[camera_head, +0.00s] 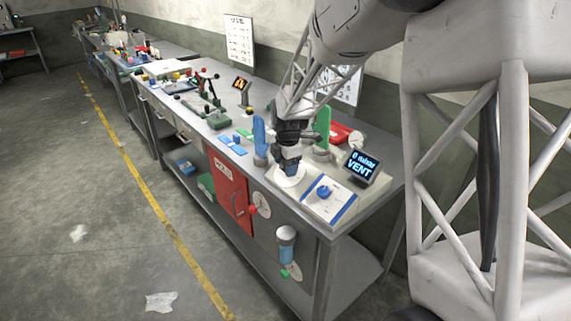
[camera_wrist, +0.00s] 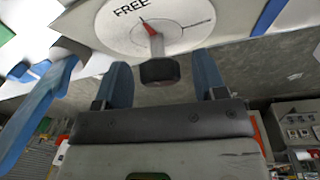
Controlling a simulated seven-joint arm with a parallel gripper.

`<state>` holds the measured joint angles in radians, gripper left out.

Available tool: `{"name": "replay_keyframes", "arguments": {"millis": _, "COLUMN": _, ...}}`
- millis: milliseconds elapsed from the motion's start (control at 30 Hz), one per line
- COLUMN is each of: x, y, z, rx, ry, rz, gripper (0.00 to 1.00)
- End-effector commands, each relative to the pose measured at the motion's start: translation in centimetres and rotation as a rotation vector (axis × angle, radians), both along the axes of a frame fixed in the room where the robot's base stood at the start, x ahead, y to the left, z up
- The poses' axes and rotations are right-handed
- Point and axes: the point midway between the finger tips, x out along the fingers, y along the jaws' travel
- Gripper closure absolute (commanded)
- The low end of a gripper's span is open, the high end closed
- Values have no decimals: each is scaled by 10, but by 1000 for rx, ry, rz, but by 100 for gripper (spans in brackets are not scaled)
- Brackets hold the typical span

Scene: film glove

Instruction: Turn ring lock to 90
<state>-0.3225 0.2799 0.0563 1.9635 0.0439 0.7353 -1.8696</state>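A white round dial (camera_wrist: 120,38) marked FREE shows at the top of the wrist view. It carries a dark knob (camera_wrist: 160,71) on a pale stem and a red pointer (camera_wrist: 148,27) aimed up-left near the word FREE. A thin dark line runs to the right on the dial. My gripper (camera_wrist: 162,84) is open, with one blue finger on each side of the knob and gaps visible. In the head view my gripper (camera_head: 288,165) is over the white dial (camera_head: 290,181) on the bench; the knob is hidden there. I cannot tell for sure that this is the ring lock.
A blue upright piece (camera_head: 260,136) stands left of my gripper and a green one (camera_head: 322,127) behind it. A red door (camera_head: 229,190) is below.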

Motion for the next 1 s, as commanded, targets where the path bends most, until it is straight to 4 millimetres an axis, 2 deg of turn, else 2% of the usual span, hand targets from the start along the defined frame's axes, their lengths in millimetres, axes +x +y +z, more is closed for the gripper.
{"name": "replay_keyframes", "arguments": {"millis": 33, "x": 0, "y": 0, "z": 0, "rx": 0, "ry": 0, "rz": 0, "gripper": 43}}
{"name": "replay_keyframes", "arguments": {"millis": 300, "x": 0, "y": 0, "z": 0, "rx": 0, "ry": 0, "rz": 0, "gripper": 84}}
{"name": "replay_keyframes", "arguments": {"millis": 667, "x": 0, "y": 0, "z": 1, "rx": 14, "ry": -16, "rz": -33, "gripper": 84}}
{"name": "replay_keyframes", "arguments": {"millis": 1000, "x": -1, "y": -1, "z": 1, "rx": 79, "ry": -80, "rz": -191, "gripper": 84}}
